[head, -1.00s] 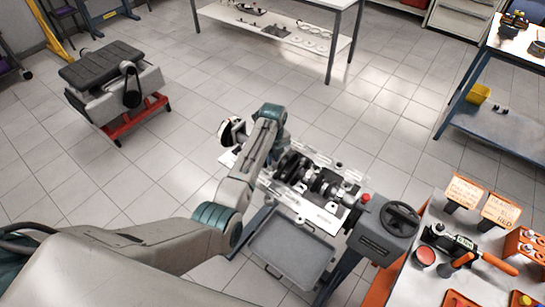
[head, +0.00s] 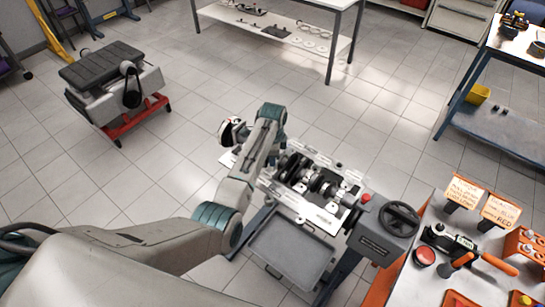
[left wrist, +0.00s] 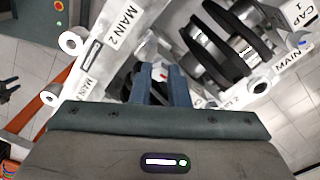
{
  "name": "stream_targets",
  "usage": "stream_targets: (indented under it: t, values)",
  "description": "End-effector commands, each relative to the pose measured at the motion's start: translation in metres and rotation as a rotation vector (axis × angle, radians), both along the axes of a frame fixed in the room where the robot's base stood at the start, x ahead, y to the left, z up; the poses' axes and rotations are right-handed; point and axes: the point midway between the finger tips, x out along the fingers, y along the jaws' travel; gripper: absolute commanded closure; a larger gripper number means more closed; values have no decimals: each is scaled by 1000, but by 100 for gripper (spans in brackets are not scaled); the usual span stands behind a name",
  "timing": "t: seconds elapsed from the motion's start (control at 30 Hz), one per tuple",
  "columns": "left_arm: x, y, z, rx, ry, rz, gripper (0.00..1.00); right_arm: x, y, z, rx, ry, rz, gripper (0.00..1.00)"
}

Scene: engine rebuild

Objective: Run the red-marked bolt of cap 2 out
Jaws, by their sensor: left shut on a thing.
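The engine block (head: 325,218) sits on a stand with its crankshaft (head: 300,172) showing on top. My left gripper reaches down over its left part; in the left wrist view its two blue-grey fingers (left wrist: 160,78) are shut on a small bolt head with a red mark (left wrist: 162,73). The fingers hide most of the bolt, and how far it stands out of its hole cannot be told. A "MAIN 2" label (left wrist: 118,28) lies just left of the fingers, and a "CAP 1" label (left wrist: 295,14) is at upper right. My right gripper is out of view.
A handwheel (head: 401,220) and red button (head: 366,198) are at the stand's right end. A grey tray (head: 290,262) hangs in front, below the block. An orange-edged bench (head: 420,285) with tools and two cards stands at right.

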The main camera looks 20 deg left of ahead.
Motion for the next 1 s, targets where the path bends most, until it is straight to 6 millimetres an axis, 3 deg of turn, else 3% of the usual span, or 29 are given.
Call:
stream_targets:
  t: [1.0]
  values:
    - [-2,-1,-3,0,5,959,100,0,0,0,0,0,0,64]
